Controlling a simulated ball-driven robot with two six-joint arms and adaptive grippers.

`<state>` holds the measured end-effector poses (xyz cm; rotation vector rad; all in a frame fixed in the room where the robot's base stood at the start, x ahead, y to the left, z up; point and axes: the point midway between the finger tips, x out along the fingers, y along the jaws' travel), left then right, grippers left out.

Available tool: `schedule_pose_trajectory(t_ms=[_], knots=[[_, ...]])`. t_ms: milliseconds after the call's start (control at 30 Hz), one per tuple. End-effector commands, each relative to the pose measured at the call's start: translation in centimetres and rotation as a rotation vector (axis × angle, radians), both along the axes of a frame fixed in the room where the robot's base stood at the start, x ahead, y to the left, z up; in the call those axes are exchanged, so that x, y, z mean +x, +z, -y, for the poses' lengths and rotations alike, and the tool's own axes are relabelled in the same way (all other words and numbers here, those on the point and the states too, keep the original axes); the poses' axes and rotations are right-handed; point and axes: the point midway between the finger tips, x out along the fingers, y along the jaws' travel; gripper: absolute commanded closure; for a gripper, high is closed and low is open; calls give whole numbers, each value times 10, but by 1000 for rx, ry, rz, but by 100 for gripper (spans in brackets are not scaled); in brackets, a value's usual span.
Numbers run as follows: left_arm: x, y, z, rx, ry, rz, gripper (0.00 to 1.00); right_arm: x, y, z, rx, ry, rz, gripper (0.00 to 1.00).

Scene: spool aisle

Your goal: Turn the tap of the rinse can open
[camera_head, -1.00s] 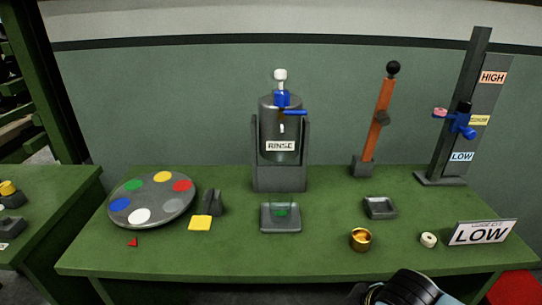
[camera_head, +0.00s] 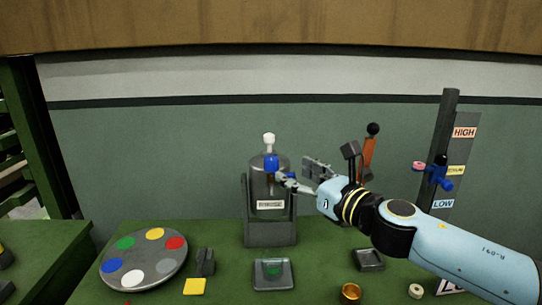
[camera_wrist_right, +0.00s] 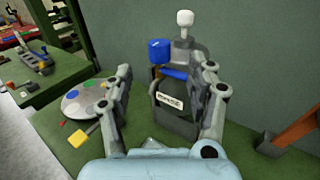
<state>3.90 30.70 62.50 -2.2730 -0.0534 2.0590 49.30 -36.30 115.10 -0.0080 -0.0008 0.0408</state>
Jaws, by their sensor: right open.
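The rinse can (camera_head: 258,190) is a dark grey cylinder with a RINSE label, standing in a grey cradle at the back of the green table. Its blue tap body (camera_head: 271,163) is near the top, under a white knob. My right gripper (camera_head: 298,174) is open just right of the tap, fingers pointing at it. In the right wrist view the can (camera_wrist_right: 178,98) stands between the two spread fingers (camera_wrist_right: 168,74). The blue tap lever (camera_wrist_right: 174,74) shows there, close to the right finger; contact cannot be told. In the head view the gripper mostly hides the lever. My left gripper is out of view.
A colour disc (camera_head: 145,262) lies at left. A grey tray (camera_head: 272,285) is in front of the can. An orange lever (camera_head: 368,152) stands partly behind my right arm. A post with HIGH and LOW labels (camera_head: 443,165) stands at right, with a brass cup (camera_head: 350,292) in front.

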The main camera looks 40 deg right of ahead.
Motion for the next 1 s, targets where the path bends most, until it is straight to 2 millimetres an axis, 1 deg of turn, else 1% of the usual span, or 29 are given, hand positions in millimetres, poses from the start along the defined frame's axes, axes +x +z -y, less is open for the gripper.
schedule_pose_trajectory(t_ms=[33,200,300,433,600,867,1000], knots=[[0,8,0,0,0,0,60,10,5,-1,5,-3,3,43],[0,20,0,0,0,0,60,45,5,-3,8,-2,3,43],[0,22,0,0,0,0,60,64,4,-3,9,-3,3,43],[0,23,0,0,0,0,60,81,2,-3,8,-3,2,43],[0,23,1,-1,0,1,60,92,1,-4,9,-1,0,43],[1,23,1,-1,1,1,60,93,0,-4,9,-2,0,43],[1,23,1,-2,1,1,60,93,1,-4,9,-2,0,61]])
